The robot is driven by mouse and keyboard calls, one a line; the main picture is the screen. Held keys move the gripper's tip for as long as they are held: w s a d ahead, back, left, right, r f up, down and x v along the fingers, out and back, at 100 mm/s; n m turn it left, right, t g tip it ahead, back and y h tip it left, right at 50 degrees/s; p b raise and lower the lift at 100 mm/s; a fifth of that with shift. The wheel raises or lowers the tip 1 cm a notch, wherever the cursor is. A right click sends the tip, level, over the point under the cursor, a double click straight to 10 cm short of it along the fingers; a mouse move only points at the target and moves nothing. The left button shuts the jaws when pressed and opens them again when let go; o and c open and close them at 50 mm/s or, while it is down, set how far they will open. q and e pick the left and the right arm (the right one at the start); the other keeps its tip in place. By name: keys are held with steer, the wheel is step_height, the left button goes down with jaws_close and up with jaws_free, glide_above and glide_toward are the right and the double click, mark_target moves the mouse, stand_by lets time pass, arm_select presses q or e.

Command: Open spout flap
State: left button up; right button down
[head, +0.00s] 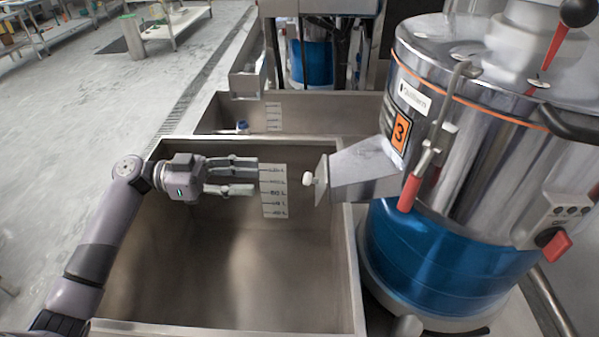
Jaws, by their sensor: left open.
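The bean grinder (460,190) is a shiny steel drum with a blue lower part and an orange "3" label, standing at the right. Its square steel spout (367,172) points left over the bin. The spout flap (321,180) is a thin plate across the spout's end, with a white round knob (308,179) on its left face. My left gripper (257,176) is open and empty above the bin. Its fingers point right at the knob, with a clear gap between them. My right gripper does not show.
A deep steel bin (235,270) lies below the gripper and spout, with a scale label (273,191) on its far wall. A second bin (330,110) stands behind it. A red-handled lever (410,192) hangs beside the spout. The grey floor at left is open.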

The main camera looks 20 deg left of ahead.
mark_target(304, 180)
arm_select(q)
steer(key=p+x, duration=0.3)
steer(key=x, duration=0.8)
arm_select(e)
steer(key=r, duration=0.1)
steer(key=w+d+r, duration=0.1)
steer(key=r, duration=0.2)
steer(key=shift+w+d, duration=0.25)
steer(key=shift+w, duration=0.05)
arm_select(q)
steer(key=shift+c, duration=0.5)
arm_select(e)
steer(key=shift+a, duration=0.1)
arm_select(q)
steer(key=c, duration=0.4)
steer(key=shift+a, duration=0.1)
jaws_close()
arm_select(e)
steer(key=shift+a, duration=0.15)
